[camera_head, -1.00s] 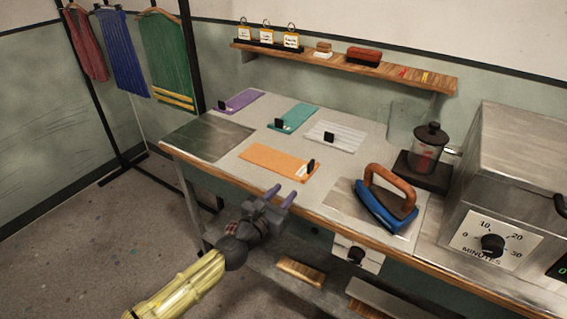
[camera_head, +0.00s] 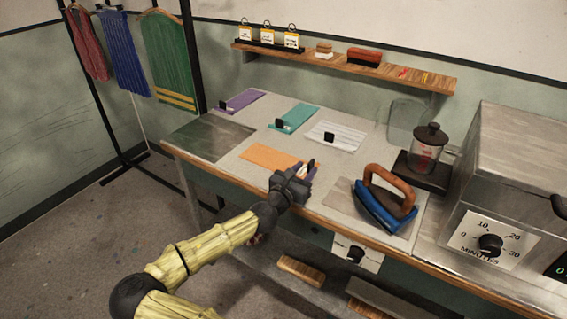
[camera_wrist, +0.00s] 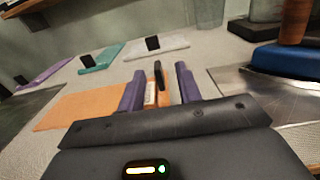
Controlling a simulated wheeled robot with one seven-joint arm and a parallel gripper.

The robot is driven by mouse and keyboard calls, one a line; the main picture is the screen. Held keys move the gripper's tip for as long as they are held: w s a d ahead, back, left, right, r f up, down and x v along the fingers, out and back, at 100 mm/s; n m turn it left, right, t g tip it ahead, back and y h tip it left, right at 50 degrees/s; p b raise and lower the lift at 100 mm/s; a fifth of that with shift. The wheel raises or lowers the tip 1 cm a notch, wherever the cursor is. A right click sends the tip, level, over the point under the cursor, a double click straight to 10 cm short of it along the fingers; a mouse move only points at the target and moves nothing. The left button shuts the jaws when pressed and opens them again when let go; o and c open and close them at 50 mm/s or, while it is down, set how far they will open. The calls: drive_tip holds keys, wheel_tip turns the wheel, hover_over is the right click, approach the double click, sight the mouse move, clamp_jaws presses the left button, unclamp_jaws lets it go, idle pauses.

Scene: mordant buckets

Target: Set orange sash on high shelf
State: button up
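The orange sash (camera_head: 266,156) lies flat near the front of the work table, with a black clip (camera_head: 310,164) standing upright at its right end. My gripper (camera_head: 303,171) is at that right end, low over the table edge. In the wrist view its two purple fingers (camera_wrist: 160,88) are apart, with the black clip (camera_wrist: 158,75) and a small white tag between them; I cannot tell whether they touch it. The orange sash (camera_wrist: 80,106) extends to the left there. The high shelf (camera_head: 340,66) is the wooden wall shelf behind the table.
Purple (camera_head: 240,101), teal (camera_head: 295,117) and white (camera_head: 336,135) sashes lie behind the orange one. A blue iron (camera_head: 384,205) stands close right of my gripper.

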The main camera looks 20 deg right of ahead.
sight(309, 165)
drive_tip(key=shift+w+d, duration=0.15)
drive_tip(key=shift+w, duration=0.2)
drive_tip(key=x, duration=0.4)
drive_tip(key=shift+w+d+f, duration=0.1)
drive_tip(key=shift+w+f, duration=0.1)
drive_tip(key=shift+f, duration=0.05)
drive_tip(key=shift+w+d, duration=0.1)
drive_tip(key=shift+w, duration=0.15)
drive_tip(key=shift+s, duration=0.1)
drive_tip(key=shift+d, duration=0.1)
clamp_jaws()
